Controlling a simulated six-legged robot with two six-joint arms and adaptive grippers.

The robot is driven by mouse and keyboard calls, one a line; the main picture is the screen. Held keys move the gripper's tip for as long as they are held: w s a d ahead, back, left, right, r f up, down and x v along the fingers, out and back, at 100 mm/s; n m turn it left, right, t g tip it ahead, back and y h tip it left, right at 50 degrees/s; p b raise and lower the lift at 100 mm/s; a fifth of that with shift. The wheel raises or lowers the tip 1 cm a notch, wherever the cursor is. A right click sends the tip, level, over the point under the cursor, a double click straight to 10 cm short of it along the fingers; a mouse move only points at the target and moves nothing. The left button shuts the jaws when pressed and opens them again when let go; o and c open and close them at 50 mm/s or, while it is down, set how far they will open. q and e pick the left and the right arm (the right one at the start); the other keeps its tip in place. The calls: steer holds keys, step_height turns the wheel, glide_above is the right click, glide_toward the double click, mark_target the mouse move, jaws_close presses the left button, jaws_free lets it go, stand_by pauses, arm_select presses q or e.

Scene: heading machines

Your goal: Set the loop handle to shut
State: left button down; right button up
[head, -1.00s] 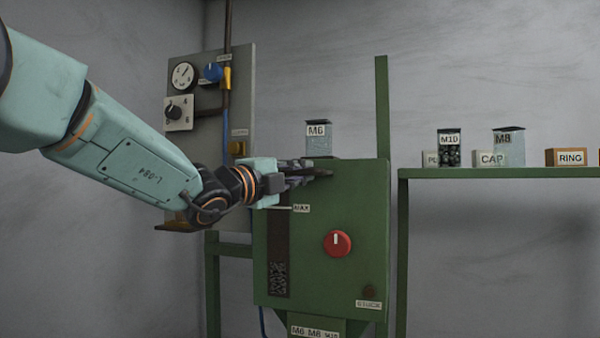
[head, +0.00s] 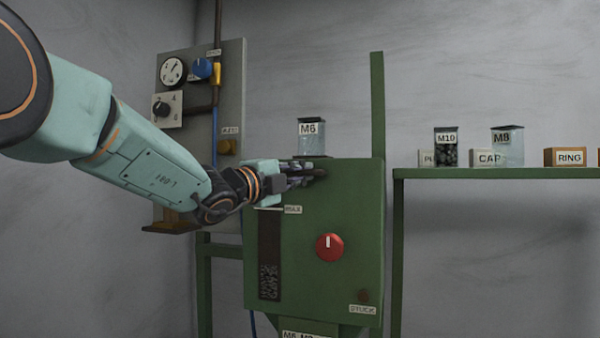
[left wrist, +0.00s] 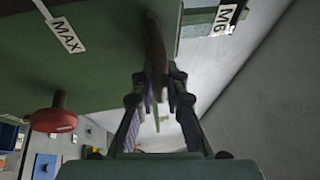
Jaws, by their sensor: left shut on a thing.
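My left gripper (head: 306,172) is at the upper front of the green machine box (head: 350,200). In the left wrist view its two fingers (left wrist: 160,88) are closed on a narrow brown piece, seen edge-on, which looks like the loop handle (left wrist: 155,45). In the head view the dark handle (head: 319,173) shows only at the fingertips; the fingers hide the rest. Its full loop shape cannot be made out. My right gripper is not in view.
A red knob (head: 330,247) sticks out of the box front below the gripper. An M6 jar (head: 312,140) stands on top, close behind. A grey panel (head: 231,100) with dials is at left. A green shelf (head: 490,173) with jars and boxes is at right.

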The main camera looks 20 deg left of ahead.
arm_select(q)
steer(key=shift+r, duration=0.25)
